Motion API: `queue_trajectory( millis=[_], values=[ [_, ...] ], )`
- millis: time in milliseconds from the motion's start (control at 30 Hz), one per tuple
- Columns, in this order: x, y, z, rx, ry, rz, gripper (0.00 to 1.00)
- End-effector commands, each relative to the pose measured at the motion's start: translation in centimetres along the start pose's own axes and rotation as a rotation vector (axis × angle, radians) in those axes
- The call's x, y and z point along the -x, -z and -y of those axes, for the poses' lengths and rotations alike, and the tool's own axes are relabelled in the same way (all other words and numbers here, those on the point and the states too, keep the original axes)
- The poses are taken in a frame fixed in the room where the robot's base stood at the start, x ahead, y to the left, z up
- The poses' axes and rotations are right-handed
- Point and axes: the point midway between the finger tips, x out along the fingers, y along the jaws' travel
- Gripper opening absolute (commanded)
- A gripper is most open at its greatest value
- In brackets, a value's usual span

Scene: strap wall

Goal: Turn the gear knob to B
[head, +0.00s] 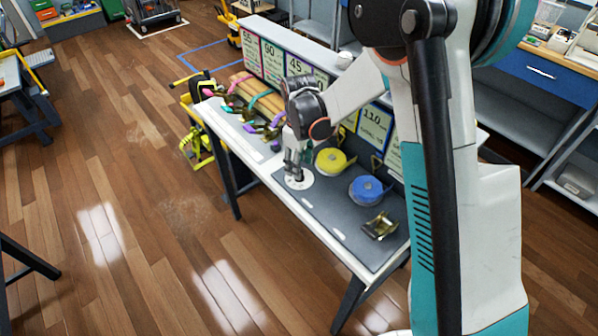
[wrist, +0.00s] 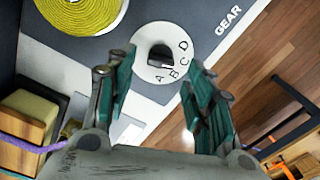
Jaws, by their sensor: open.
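The gear knob (wrist: 157,57) is a small dark knob in the middle of a white round dial (wrist: 142,70). I cannot tell which letter the knob points to. In the head view the dial (head: 305,183) lies on the dark bench mat, partly hidden by my gripper (head: 293,163). In the wrist view my gripper (wrist: 157,72) is open and empty, its green-padded fingers spread below the dial with the knob between and beyond their tips.
A yellow strap roll (head: 331,161) and a blue strap roll (head: 367,189) lie near the dial. A metal buckle (head: 380,226) is at the bench's near end. Coloured straps over wood (head: 262,100) lie at the far end. A row of numbered signs (head: 299,68) lines the bench's back.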

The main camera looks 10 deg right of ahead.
Motion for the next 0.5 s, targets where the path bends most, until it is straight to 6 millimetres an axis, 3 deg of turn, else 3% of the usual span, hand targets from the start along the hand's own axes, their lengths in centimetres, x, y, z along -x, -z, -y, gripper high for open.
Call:
queue_trajectory(
  millis=[200,500],
  values=[
    [-2.5,0.0,0.0,0.000,0.000,0.000,0.48],
    [-3.0,0.0,0.0,0.000,0.000,0.000,0.48]
  ],
)
